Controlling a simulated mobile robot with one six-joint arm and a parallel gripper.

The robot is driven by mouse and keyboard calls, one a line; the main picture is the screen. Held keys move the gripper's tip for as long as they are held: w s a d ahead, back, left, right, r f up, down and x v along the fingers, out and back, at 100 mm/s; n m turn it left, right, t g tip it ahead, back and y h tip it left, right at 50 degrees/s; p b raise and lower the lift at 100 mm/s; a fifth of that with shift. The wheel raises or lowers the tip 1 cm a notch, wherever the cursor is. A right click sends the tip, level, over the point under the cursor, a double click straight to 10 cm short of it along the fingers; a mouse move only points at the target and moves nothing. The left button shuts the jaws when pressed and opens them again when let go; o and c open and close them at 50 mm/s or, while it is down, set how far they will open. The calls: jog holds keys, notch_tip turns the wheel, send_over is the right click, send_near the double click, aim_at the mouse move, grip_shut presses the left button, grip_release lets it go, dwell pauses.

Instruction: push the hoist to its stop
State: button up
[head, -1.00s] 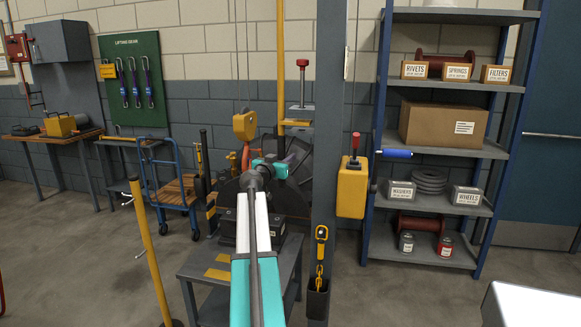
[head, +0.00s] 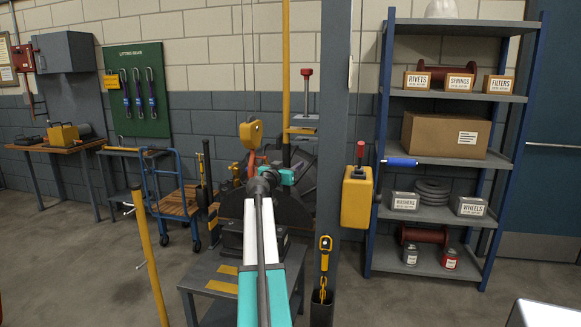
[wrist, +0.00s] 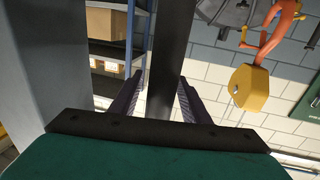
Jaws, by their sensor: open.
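The hoist's yellow hook block (head: 251,133) hangs on thin lines left of the grey column in the head view, with an orange hook below it. In the wrist view the block (wrist: 250,90) and hook (wrist: 279,30) are upside down, right of and apart from my fingers. My gripper (wrist: 160,97) is open. A dark bar (wrist: 168,45) shows between its fingers; I cannot tell what it is or whether they touch it. In the head view my arm hides my fingertips. A dark round casing (head: 293,213) stands behind my arm, partly hidden.
A grey column (head: 333,120) stands just right of my arm, with a yellow box (head: 357,203) beside it. A yellow post (head: 149,255) stands at front left. A blue trolley (head: 176,203) and a loaded shelf (head: 445,155) are farther back. Floor is clear before the shelf.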

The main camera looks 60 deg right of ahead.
jog(key=shift+a, duration=0.15)
jog(key=a+b, duration=0.2)
jog(key=a, duration=1.1)
jog(key=shift+s+a, duration=0.15)
jog(key=shift+a, duration=0.15)
dwell(0.4)
